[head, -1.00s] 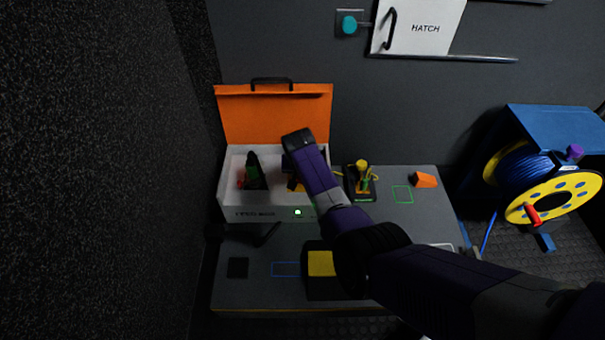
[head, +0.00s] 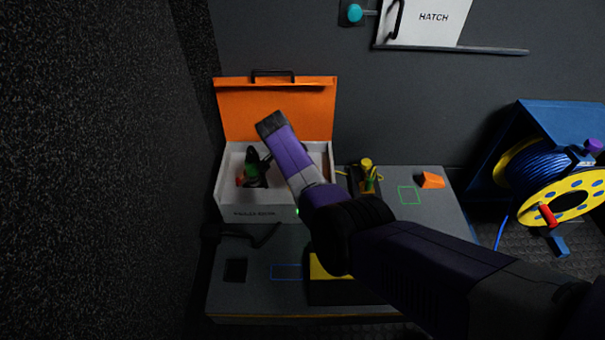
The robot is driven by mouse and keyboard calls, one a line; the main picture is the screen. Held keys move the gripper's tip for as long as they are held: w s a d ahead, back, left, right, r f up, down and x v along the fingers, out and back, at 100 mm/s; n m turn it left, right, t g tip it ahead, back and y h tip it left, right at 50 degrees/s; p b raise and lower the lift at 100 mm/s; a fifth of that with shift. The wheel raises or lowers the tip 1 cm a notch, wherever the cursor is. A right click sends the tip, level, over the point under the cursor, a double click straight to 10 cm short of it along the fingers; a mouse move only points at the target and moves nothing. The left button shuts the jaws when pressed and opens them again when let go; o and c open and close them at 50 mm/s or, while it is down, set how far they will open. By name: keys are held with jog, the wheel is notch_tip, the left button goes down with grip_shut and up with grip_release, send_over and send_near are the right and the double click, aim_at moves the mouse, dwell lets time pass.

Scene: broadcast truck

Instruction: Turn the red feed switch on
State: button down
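The open white case (head: 255,214) with a raised orange lid (head: 277,105) stands at the back left of the bench. Inside its left part is a small red part (head: 240,180), which may be the red feed switch. A dark upright piece with some green (head: 254,172) stands just right of it. My arm reaches over the case from the lower right, and its wrist is above the case's middle. My gripper points down there; its fingers are dark, small and mostly hidden by my arm, so their opening and any contact are unclear. The case's right interior is largely covered.
A yellow-topped device (head: 366,170) and an orange block (head: 432,180) sit on the bench (head: 228,298) right of the case. A blue cable reel (head: 560,185) stands at right. A wall hatch (head: 428,20) is above. A dark wall bounds the left.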

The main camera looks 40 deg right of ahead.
dwell(0.5)
jog(key=c, duration=0.9)
grip_release()
jog(key=shift+o, duration=0.2)
jog(key=p+v, duration=0.5)
jog(key=v, duration=0.2)
jog(key=shift+r, duration=0.35)
jog(key=shift+a, duration=0.15)
